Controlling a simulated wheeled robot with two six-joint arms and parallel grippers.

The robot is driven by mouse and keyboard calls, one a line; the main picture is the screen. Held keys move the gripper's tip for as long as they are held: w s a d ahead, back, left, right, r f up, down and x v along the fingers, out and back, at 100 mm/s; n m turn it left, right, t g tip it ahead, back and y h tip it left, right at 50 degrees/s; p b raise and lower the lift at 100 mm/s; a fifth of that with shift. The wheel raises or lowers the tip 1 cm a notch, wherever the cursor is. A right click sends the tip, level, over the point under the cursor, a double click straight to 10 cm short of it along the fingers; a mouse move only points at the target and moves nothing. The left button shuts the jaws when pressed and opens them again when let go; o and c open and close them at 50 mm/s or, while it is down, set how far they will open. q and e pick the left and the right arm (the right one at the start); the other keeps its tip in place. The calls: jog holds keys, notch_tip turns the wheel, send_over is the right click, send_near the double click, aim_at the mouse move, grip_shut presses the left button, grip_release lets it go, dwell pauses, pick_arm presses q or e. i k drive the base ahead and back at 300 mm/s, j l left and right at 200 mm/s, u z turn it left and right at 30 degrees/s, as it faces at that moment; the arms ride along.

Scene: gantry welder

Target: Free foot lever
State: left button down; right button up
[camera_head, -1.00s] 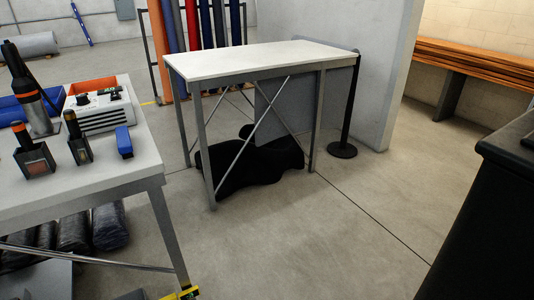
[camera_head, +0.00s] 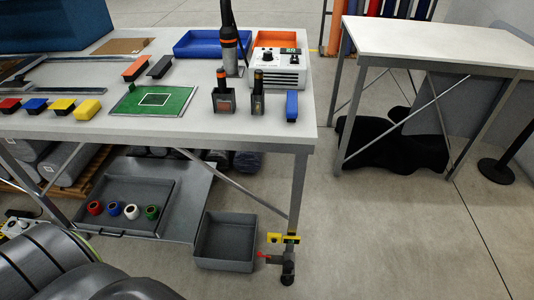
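A small red lever (camera_head: 263,256) sticks out to the left from a dark fitting low on the front right leg of the long white table (camera_head: 220,133). A black foot (camera_head: 287,279) is at the floor below it. A yellow bracket with green marks (camera_head: 283,238) sits on the leg just above the lever. An empty grey bin (camera_head: 226,243) stands on the floor close to the left of the lever; I cannot tell whether they touch. Neither of my grippers is in view.
A grey tray (camera_head: 120,187) with several coloured rings is under the table. Tools, a green mat (camera_head: 154,100) and a control box (camera_head: 279,68) are on top. Black cloth (camera_head: 390,145) lies under a second table (camera_head: 430,40). Floor right of the leg is clear.

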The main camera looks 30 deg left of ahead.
aim_at(259, 255)
jog(key=u, duration=0.95)
